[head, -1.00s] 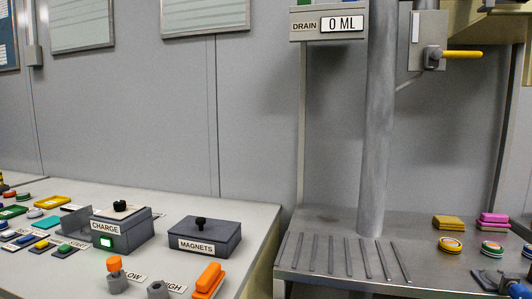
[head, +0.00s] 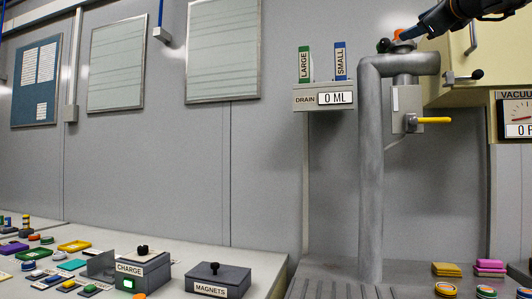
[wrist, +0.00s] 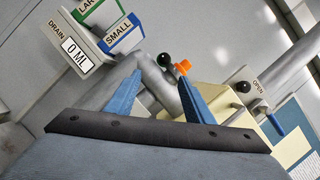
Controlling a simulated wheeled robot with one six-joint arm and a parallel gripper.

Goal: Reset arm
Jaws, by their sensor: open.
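My gripper (wrist: 160,88) is open in the wrist view, with its two blue fingers spread apart and nothing between them. Beyond the fingers is the grey drain pipe (wrist: 150,72), with a small orange piece (wrist: 183,67) and a black ball knob (wrist: 164,60) near it. In the head view my arm comes in at the upper right, and my gripper (head: 408,33) is by the top of the pipe (head: 371,170).
The drain box (head: 316,97) reads 0 ML, with LARGE and SMALL tabs above. A yellow lever (head: 434,120) sticks out right of the pipe. The CHARGE box (head: 143,270) and MAGNETS box (head: 218,280) stand on the left bench. A cream cabinet (head: 460,75) is at the upper right.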

